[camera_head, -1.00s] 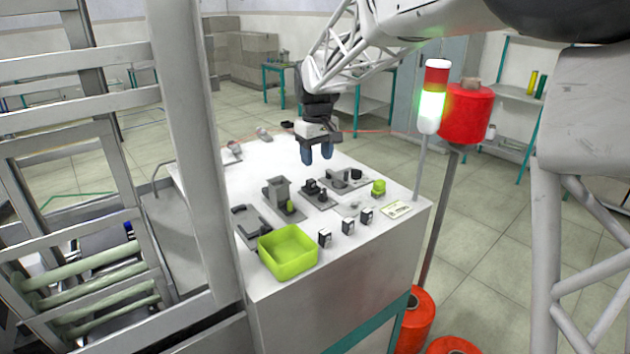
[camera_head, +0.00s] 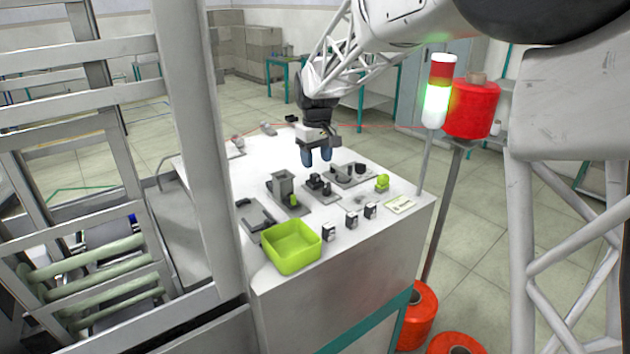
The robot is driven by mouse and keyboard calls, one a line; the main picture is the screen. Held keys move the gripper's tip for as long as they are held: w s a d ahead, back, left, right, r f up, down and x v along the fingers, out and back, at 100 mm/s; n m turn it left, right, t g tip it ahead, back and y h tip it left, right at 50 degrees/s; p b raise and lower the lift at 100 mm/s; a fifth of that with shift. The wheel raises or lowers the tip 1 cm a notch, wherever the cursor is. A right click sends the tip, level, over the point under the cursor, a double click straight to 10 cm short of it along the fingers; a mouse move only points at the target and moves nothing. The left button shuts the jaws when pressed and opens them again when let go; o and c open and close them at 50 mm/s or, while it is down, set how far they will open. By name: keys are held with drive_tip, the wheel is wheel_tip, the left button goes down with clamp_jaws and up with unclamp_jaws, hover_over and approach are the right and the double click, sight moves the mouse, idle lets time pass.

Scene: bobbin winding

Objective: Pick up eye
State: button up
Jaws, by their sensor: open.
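My gripper (camera_head: 316,157) hangs above the back half of the white worktop, fingers pointing down, open with a gap between its blue fingertips. It holds nothing that I can see. I cannot identify the eye with certainty. Several small dark grey fixtures stand below and in front of the gripper: a block with a post (camera_head: 283,186), a low fixture with small dark parts (camera_head: 318,186), and a plate with a dark round part (camera_head: 350,174). A tiny grey piece (camera_head: 359,200) lies on the worktop in front of them, too small to make out.
A lime green bin (camera_head: 291,247) stands at the front left of the worktop (camera_head: 365,250). Several small black-and-white blocks (camera_head: 352,219), a label card (camera_head: 400,205) and a green item (camera_head: 382,183) are to its right. A signal lamp (camera_head: 438,90) and red spool (camera_head: 470,110) stand beyond the right edge.

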sight(316, 176)
drive_tip(key=shift+f, duration=0.1)
drive_tip(key=shift+f, duration=2.5)
clamp_jaws()
drive_tip(key=shift+r, duration=0.15)
drive_tip(key=shift+r, duration=0.8)
drive_tip(key=shift+s+r, duration=0.15)
drive_tip(key=shift+r, duration=0.75)
drive_tip(key=s+d, duration=0.1)
drive_tip(key=s, duration=0.4)
drive_tip(key=s+d+r, duration=0.1)
drive_tip(key=s+d, duration=0.1)
drive_tip(key=s, duration=0.3)
drive_tip(key=s+d, duration=0.2)
drive_tip(key=s, duration=0.3)
drive_tip(key=shift+r, duration=0.15)
